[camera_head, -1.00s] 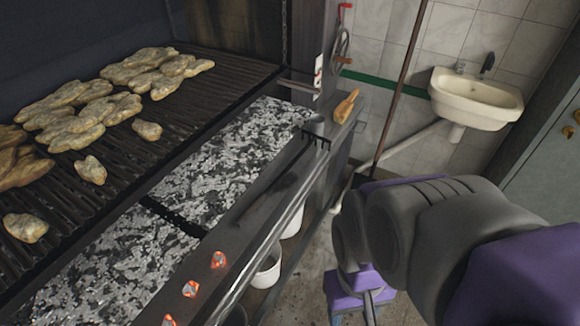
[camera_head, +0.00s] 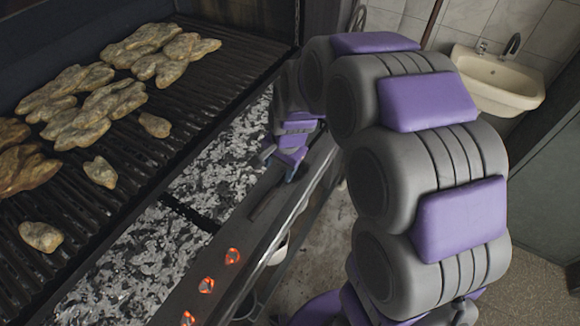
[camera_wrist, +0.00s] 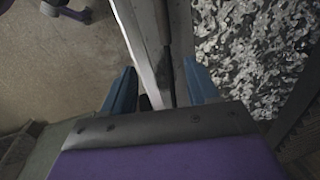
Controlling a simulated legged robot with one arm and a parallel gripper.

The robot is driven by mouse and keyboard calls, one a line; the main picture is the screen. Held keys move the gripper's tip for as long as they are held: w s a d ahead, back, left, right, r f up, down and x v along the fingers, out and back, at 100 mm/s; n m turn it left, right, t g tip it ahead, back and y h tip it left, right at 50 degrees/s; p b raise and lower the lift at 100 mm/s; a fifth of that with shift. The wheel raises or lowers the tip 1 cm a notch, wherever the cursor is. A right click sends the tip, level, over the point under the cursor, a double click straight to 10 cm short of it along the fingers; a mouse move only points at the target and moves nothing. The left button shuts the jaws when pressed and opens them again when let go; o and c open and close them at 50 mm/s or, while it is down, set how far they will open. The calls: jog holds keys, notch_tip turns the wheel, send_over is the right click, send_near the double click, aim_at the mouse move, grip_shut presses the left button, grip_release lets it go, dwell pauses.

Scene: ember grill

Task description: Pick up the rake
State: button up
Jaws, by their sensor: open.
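The rake lies along the metal ledge at the front of the grill. In the head view part of its dark handle (camera_head: 266,203) shows just below my gripper (camera_head: 279,166), while its toothed head is hidden behind my arm. In the wrist view the dark handle (camera_wrist: 165,65) runs lengthwise between the two blue fingers of my gripper (camera_wrist: 160,68). The fingers are apart and do not appear closed on it. I cannot tell the exact height of the fingers above the ledge.
The grate (camera_head: 90,200) holds several pieces of food. Ash-covered coals (camera_head: 135,255) fill the trough beside the ledge (camera_head: 215,250). Orange glowing spots (camera_head: 232,256) dot the ledge front. A sink (camera_head: 497,82) is on the back wall. Floor (camera_head: 333,235) shows right of the grill.

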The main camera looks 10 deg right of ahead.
jog(key=b, duration=0.3)
send_over(271, 192)
jog(key=s+d, duration=0.1)
notch_tip(271, 192, down, 12)
jog(key=shift+s+f, duration=0.1)
jog(key=shift+s, duration=0.05)
jog(key=shift+w+a+f+b, duration=0.2)
jog(key=shift+f+b, duration=0.1)
jog(key=shift+f, duration=0.55)
jog(key=shift+w+a+f+b, duration=0.15)
jog(key=shift+f+b, duration=0.2)
jog(key=shift+f, duration=0.55)
jog(key=shift+w+a+f+b, duration=0.1)
jog(key=shift+w+f+b, duration=0.15)
jog(key=shift+f, duration=0.6)
jog(key=shift+r, duration=0.1)
grip_shut()
